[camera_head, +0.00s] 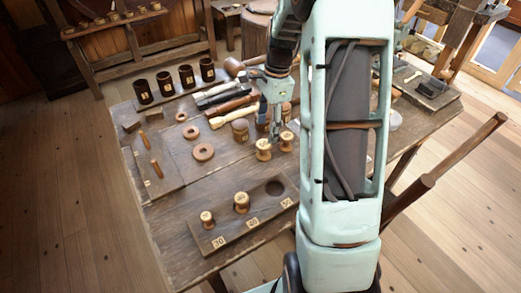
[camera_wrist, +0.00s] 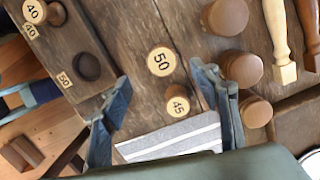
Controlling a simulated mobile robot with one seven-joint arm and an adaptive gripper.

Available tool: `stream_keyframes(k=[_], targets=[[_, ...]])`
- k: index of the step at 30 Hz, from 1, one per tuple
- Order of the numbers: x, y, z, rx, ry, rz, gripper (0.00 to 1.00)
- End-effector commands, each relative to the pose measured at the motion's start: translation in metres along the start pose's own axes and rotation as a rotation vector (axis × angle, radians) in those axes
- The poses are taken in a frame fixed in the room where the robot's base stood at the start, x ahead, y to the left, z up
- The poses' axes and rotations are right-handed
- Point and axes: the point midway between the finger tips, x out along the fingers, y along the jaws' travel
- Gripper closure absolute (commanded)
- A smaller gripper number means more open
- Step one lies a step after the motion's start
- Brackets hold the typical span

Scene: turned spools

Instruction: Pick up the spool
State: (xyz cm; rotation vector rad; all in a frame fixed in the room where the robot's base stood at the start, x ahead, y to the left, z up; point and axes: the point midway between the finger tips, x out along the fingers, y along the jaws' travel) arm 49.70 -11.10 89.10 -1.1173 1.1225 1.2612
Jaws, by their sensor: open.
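Two light wooden spools stand on the workbench below my gripper (camera_head: 275,138). The larger one, marked 50 (camera_head: 263,150), shows in the wrist view (camera_wrist: 161,61) between the lines of my fingertips. The smaller one, marked 45 (camera_head: 286,141), stands beside it and also shows in the wrist view (camera_wrist: 178,106). My gripper (camera_wrist: 161,76) is open, its fingers spread wide with nothing held. A dark wooden holder board (camera_head: 223,236) carries two spools (camera_head: 207,219) (camera_head: 241,202) and has an empty round recess (camera_head: 276,187), labelled 50 in the wrist view (camera_wrist: 86,67).
Brown lidded pots (camera_head: 240,130) stand close behind the spools, also in the wrist view (camera_wrist: 243,68). Wooden rings (camera_head: 203,152) lie at left. A striped flat piece (camera_wrist: 170,137) lies near the 45 spool.

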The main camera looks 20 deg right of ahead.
Motion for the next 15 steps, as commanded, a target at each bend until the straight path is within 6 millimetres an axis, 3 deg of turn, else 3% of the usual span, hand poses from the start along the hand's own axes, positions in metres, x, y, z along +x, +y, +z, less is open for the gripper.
stream_keyframes(k=[3,10,15], targets=[[0.020,0.001,0.000,0.000,-0.001,0.003,0.44],[0.038,0.000,0.001,-0.001,-0.002,0.001,0.44],[0.064,-0.002,0.000,0.001,-0.003,0.003,0.44]])
